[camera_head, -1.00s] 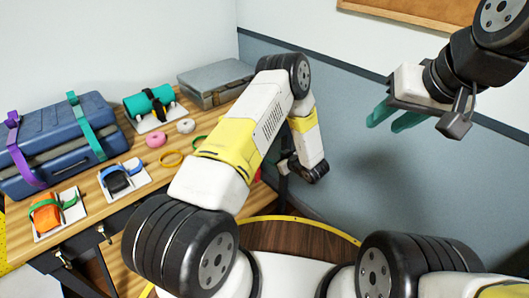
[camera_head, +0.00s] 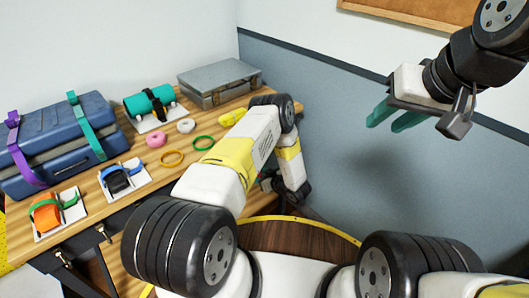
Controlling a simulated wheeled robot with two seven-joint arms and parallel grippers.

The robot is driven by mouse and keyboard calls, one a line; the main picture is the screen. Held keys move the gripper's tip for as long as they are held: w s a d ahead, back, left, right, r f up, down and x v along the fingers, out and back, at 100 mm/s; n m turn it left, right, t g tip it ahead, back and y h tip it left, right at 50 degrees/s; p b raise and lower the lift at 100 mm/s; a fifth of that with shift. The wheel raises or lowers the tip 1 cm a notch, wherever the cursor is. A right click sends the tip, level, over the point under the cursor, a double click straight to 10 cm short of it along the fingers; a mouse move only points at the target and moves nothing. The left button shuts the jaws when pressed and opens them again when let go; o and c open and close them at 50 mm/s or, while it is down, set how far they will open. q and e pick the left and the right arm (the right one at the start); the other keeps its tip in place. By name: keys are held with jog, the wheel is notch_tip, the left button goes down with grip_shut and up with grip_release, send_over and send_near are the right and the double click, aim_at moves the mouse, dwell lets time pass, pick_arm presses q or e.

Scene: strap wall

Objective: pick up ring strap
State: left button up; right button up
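Several rings lie on the wooden table: a yellow ring (camera_head: 172,158), a green ring (camera_head: 203,143), a pink ring (camera_head: 155,140) and a white ring (camera_head: 186,126). I cannot tell which item is the ring strap. My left arm stands to the right of these rings, with its forearm hanging down by the table's right edge. My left gripper is mostly hidden behind that arm, so its fingers cannot be read. My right gripper (camera_head: 386,125) is raised in front of the grey wall, far from the table. Its teal fingers are apart, with nothing between them.
A blue case (camera_head: 55,140) with purple and teal straps stands at the left. A grey case (camera_head: 215,85) is at the back. White plates hold an orange item (camera_head: 47,216), a blue-black item (camera_head: 116,180) and a teal roll (camera_head: 142,102). A yellow item (camera_head: 231,116) lies beside my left arm.

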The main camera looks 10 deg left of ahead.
pick_arm(q)
grip_shut()
jog(key=shift+w+r, duration=0.1)
dwell(0.3)
